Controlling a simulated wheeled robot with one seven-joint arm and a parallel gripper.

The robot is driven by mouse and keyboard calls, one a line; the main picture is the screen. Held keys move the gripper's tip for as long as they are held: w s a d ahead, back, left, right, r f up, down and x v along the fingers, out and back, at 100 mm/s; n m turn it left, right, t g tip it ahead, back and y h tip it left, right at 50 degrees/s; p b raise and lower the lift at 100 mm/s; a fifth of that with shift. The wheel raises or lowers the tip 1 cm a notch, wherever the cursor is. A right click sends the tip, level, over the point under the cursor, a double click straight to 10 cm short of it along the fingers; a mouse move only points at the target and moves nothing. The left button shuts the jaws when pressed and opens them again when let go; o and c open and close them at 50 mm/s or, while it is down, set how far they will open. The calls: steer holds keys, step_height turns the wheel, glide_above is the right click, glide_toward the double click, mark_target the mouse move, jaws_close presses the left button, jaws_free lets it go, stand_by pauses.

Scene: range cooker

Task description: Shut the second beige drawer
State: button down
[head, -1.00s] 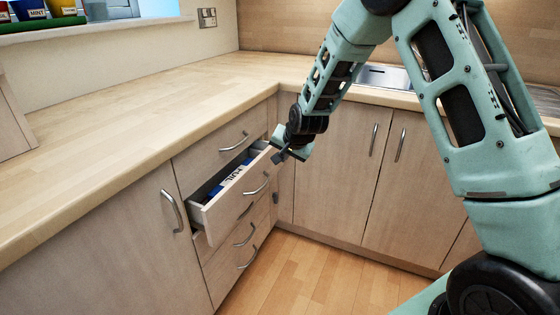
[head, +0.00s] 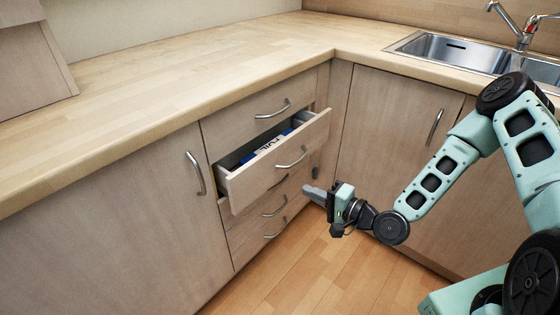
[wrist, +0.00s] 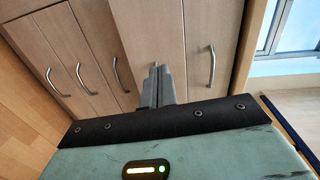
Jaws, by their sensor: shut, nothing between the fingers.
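The second beige drawer (head: 270,170) is pulled out from the stack under the worktop. Its front has a curved metal handle (head: 291,158), and a blue and white item (head: 270,146) lies inside. My gripper (head: 310,193) is shut and empty, in front of the stack and to the lower right of the open drawer, apart from it in the head view. In the wrist view, the shut fingers (wrist: 158,86) point toward the drawer front (wrist: 148,28) and cover much of its handle. I cannot tell the exact gap there.
The top drawer (head: 262,107) above is shut, as are the lower drawers (head: 262,222). A cupboard door (head: 390,130) stands right of the corner, with a sink (head: 455,52) above. Another cupboard door (head: 110,220) is at left. The wooden floor (head: 320,275) in front is clear.

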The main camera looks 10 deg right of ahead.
step_height(320, 180, up, 2)
steer(key=m+t, duration=0.1)
glide_toward(264, 160)
steer(key=x, duration=0.7)
steer(key=shift+s, duration=0.1)
steer(key=b+x, duration=0.2)
steer(key=x, duration=0.6)
steer(key=shift+r+b, duration=0.3)
steer(key=shift+b, duration=0.05)
